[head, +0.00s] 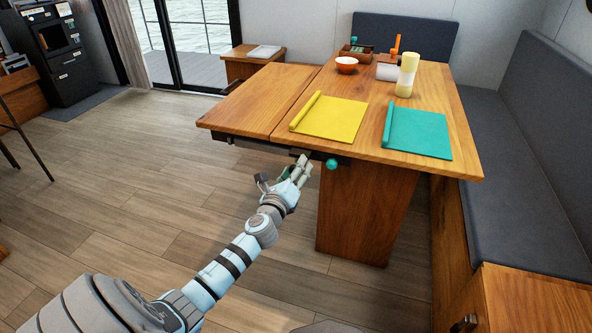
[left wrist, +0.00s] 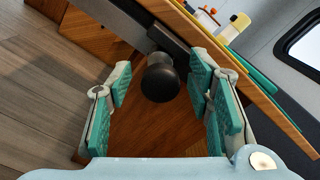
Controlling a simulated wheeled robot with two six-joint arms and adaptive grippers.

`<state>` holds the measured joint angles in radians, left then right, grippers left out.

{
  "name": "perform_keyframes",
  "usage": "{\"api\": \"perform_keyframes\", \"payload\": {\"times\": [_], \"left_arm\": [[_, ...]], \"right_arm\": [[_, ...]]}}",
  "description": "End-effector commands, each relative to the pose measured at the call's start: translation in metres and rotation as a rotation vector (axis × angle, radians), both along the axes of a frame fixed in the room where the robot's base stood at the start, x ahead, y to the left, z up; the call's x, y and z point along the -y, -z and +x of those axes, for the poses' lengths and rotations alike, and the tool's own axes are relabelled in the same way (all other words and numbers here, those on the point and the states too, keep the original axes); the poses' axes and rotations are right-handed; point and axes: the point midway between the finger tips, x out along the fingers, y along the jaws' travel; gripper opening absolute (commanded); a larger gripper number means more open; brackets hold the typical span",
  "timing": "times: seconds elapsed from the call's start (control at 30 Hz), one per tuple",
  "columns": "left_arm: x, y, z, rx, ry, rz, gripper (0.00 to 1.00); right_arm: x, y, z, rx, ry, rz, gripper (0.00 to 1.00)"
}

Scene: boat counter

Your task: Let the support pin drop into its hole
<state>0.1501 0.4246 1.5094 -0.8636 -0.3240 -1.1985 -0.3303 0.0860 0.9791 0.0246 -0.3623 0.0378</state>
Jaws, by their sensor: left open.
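The wooden table (head: 440,98) has a side leaf (head: 255,97) standing level with its top. A dark metal bracket (left wrist: 168,42) runs under the table edge in the left wrist view. A round black knob (left wrist: 160,80) sticks out from it, between my left gripper's fingers. My left gripper (head: 302,168) is open below the table's near edge; it also shows in the left wrist view (left wrist: 163,92). Gaps show between the pads and the knob. The pin's shaft and hole are hidden. My right gripper is out of view.
The table's pedestal (head: 362,215) stands below. A bench (head: 535,170) lines the right; floor is open at left.

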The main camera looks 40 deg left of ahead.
Motion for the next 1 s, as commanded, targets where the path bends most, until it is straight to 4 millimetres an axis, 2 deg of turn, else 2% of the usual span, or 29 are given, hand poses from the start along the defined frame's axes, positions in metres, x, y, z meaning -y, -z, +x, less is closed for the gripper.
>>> {"api": "perform_keyframes", "payload": {"times": [0.17,0.43,1.0], "left_arm": [[0.0001,-0.0002,-0.0001,0.000,0.000,0.000,0.45],[0.0002,-0.0002,-0.0003,0.000,0.000,0.000,0.02],[-0.0030,-0.0006,0.0091,0.001,0.000,0.000,0.02]], "right_arm": [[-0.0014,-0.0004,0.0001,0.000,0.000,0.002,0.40],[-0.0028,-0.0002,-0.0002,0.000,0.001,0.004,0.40],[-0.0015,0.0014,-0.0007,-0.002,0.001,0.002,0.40]]}}
